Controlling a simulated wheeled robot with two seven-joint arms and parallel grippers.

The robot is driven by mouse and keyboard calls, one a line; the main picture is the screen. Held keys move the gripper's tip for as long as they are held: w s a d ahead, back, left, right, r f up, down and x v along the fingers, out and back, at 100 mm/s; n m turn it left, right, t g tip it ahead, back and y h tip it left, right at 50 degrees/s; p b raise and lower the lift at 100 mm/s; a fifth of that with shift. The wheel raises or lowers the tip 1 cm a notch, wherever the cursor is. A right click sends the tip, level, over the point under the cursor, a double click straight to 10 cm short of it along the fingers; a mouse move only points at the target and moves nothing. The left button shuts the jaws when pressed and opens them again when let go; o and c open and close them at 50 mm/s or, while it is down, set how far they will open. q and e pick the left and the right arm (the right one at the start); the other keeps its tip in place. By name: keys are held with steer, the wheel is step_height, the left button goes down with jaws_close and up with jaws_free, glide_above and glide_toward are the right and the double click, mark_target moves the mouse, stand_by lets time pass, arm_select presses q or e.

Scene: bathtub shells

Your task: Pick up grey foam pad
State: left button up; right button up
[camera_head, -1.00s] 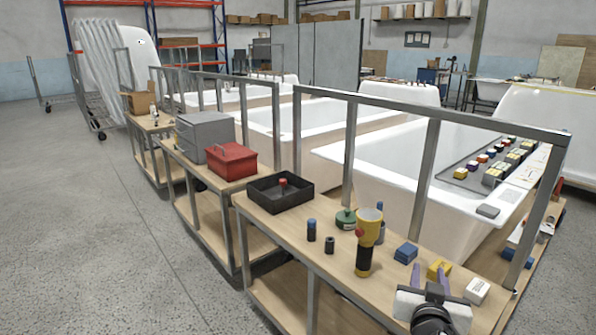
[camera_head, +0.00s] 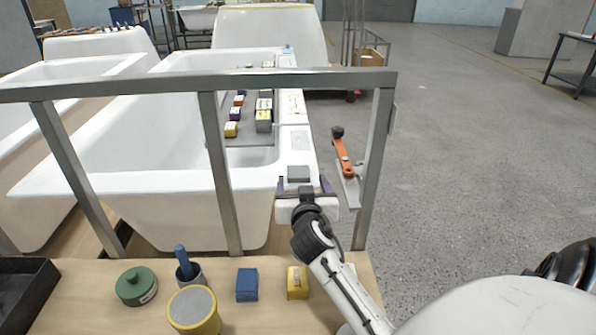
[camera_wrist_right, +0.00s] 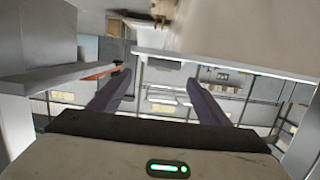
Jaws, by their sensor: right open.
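The grey foam pad (camera_head: 298,174) is a small grey block lying on the white rim at the near right corner of the bathtub (camera_head: 160,170). My right gripper (camera_head: 304,184) is open, with dark purple fingers. In the head view its fingertips appear at either side of the pad's near edge; I cannot tell how high they are above the rim. In the right wrist view the open fingers (camera_wrist_right: 158,90) have nothing visible between them, and I cannot make out the pad there. My left gripper is out of view.
A metal rail frame (camera_head: 220,160) stands between the workbench (camera_head: 130,315) and the tub. A tray (camera_head: 250,140) of coloured blocks lies farther along the rim. An orange-handled tool (camera_head: 343,155) is to the right.

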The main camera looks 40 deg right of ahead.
mark_target(299, 174)
steer(key=x, duration=0.6)
steer(key=shift+w+f, duration=0.3)
steer(key=shift+f, duration=0.1)
steer(key=c, duration=1.1)
